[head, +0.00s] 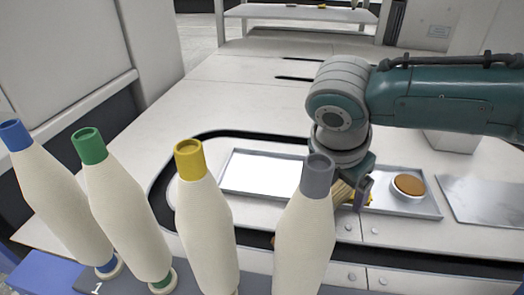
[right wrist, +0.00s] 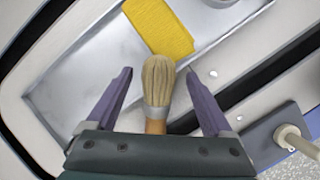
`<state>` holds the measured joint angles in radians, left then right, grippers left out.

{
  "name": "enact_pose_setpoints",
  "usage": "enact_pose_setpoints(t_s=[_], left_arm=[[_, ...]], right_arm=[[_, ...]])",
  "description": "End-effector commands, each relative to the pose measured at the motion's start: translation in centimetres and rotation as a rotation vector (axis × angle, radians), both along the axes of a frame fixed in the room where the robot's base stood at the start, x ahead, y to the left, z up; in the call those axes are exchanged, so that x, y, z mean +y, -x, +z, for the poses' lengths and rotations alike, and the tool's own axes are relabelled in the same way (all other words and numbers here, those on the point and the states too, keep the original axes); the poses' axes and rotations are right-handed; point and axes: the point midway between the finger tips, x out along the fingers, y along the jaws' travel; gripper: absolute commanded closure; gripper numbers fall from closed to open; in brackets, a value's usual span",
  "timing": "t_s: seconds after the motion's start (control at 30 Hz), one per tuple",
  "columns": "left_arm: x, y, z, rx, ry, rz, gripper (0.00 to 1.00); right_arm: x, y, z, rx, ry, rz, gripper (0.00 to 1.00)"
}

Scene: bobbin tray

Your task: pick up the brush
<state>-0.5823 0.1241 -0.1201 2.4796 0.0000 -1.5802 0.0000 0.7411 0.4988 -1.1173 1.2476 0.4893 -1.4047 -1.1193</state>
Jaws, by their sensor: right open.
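The brush (right wrist: 157,82) has pale bristles, a metal ferrule and a wooden handle, partly hidden under my gripper. In the right wrist view it lies between the two fingers of my right gripper (right wrist: 160,75). The fingers are open, one on each side of the bristles, with gaps to both. In the head view the right gripper (head: 355,188) points down over the brush (head: 341,194), whose handle is mostly hidden behind the grey-capped bobbin. My left gripper is not in view.
A yellow block (right wrist: 165,28) lies just beyond the bristles, on a metal tray (right wrist: 85,78). A dish with a brown top (head: 408,185) stands to its right. Tall bobbins with blue, green, yellow and grey (head: 317,180) caps stand in front. A flat metal plate (head: 485,200) lies far right.

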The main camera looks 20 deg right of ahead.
Motion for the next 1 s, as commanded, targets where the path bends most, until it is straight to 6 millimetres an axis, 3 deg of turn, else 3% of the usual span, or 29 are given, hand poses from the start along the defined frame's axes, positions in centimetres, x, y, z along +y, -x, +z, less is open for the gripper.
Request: enact_pose_setpoints(t_s=[0.17, 0.9, 1.0], left_arm=[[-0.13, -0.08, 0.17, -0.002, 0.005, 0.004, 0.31], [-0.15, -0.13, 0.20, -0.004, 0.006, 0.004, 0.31], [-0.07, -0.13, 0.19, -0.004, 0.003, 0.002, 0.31]], right_arm=[[-0.01, -0.03, 0.14, -0.001, 0.000, 0.000, 0.14], [0.03, -0.02, 0.13, -0.001, 0.000, 0.000, 0.96], [0.03, -0.02, 0.13, -0.001, 0.000, 0.000, 1.00]])
